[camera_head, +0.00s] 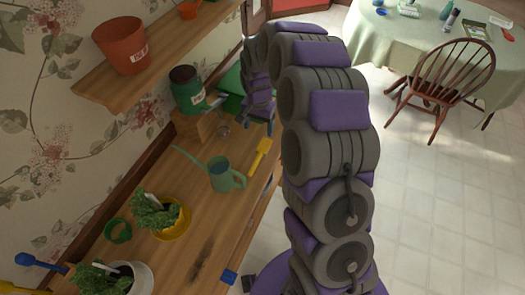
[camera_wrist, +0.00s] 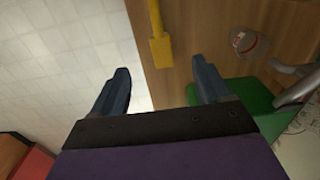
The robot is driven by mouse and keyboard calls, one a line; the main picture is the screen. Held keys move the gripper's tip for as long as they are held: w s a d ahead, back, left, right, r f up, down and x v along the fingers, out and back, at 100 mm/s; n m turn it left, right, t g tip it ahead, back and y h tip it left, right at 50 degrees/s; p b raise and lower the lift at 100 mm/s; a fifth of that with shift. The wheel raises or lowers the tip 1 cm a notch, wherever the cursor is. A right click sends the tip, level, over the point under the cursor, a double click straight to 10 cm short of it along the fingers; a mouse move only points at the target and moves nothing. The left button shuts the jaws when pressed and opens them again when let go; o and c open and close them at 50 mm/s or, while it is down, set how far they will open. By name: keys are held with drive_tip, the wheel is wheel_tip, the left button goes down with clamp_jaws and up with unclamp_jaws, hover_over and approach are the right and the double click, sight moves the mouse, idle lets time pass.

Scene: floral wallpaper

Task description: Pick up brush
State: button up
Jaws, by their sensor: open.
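A yellow flat-headed tool with a thin handle (camera_head: 259,156) lies on the wooden workbench (camera_head: 205,225) near its right edge. I cannot tell for sure whether it is the brush. It also shows in the wrist view (camera_wrist: 160,50), at the top centre, beyond my gripper's fingertips. My gripper (camera_wrist: 162,80) is open and empty, with two dark blue fingers spread apart. In the head view my arm arches over the right side of the bench, and its end is partly hidden behind my own links.
A green watering can (camera_head: 226,174) stands beside the yellow tool. Potted plants (camera_head: 160,212) and a blue tool (camera_head: 40,262) are nearer. A shelf holds an orange pot (camera_head: 121,45). A chair (camera_head: 450,85) and table stand right; floor between is clear.

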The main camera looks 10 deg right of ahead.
sight(260, 153)
wheel_tip(260, 153, down, 18)
drive_tip(key=b, duration=0.2)
drive_tip(key=shift+d+r+b, duration=0.1)
drive_tip(key=shift+r+b, duration=0.1)
drive_tip(key=shift+b, duration=0.1)
drive_tip(key=shift+c, duration=0.2)
drive_tip(key=c, duration=1.2)
drive_tip(key=shift+c, duration=0.2)
drive_tip(key=shift+r, duration=0.15)
drive_tip(key=shift+r, duration=0.5)
drive_tip(key=r, duration=0.1)
drive_tip(key=r+p, duration=0.1)
drive_tip(key=shift+s+r, duration=0.3)
drive_tip(key=shift+s, duration=0.1)
drive_tip(key=s+r+p, duration=0.1)
drive_tip(key=s, duration=1.4)
drive_tip(key=shift+s+d+r, duration=0.15)
drive_tip(key=shift+d, duration=0.2)
